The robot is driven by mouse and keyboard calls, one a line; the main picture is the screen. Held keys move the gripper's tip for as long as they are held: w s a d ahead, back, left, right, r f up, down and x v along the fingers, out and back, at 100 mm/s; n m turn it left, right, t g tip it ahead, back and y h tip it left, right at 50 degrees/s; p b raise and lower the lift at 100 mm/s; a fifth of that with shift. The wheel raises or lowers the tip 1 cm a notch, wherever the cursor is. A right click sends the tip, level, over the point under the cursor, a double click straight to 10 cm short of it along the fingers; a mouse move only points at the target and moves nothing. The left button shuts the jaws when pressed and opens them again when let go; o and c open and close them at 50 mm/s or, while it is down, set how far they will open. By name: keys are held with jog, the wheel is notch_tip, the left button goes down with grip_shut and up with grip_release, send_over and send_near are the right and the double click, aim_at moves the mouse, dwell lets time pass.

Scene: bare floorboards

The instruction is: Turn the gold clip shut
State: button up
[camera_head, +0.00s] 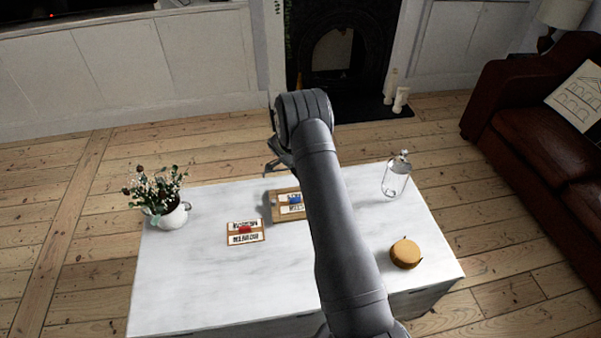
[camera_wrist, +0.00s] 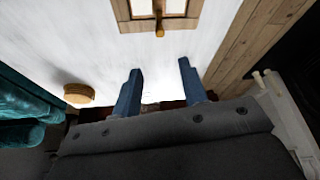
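A small gold clip (camera_wrist: 159,27) shows in the wrist view, on the near edge of a wooden frame (camera_wrist: 132,25) at the top of the picture. I cannot tell how far it is turned. In the head view a wooden frame or tray (camera_head: 273,209) lies on the table with white printed panels and a blue piece, partly behind my arm; I cannot make out the clip there. My gripper (camera_wrist: 160,66) is open and empty, its two blue fingers apart. The fingertips are below the clip in the picture, apart from it. The gripper (camera_head: 278,161) is partly hidden in the head view.
The white table (camera_head: 210,285) also bears a printed card (camera_head: 245,238) with a red piece, a flower jug (camera_head: 172,217) at left, a glass jar (camera_head: 396,182) at right and a round tan object (camera_head: 405,254). Clear tabletop lies at the front left. A brown sofa (camera_head: 535,145) stands right.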

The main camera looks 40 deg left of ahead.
jog(key=shift+v, duration=1.3)
jog(key=shift+f, duration=0.15)
jog(key=x, duration=1.7)
jog(key=shift+w+d, duration=0.1)
jog(key=shift+f, duration=0.15)
jog(key=shift+n, duration=0.6)
jog(key=n+y, duration=0.1)
jog(key=n, duration=0.1)
jog(key=n+y, duration=0.1)
jog(key=n, duration=0.1)
jog(key=shift+d+n+t, duration=0.2)
jog(key=shift+n+t, duration=0.1)
jog(key=shift+d+n+y, duration=0.1)
jog(key=shift+n+y, duration=0.9)
jog(key=shift+n, duration=1.4)
jog(key=shift+n+y, duration=0.4)
jog(key=shift+n, duration=0.7)
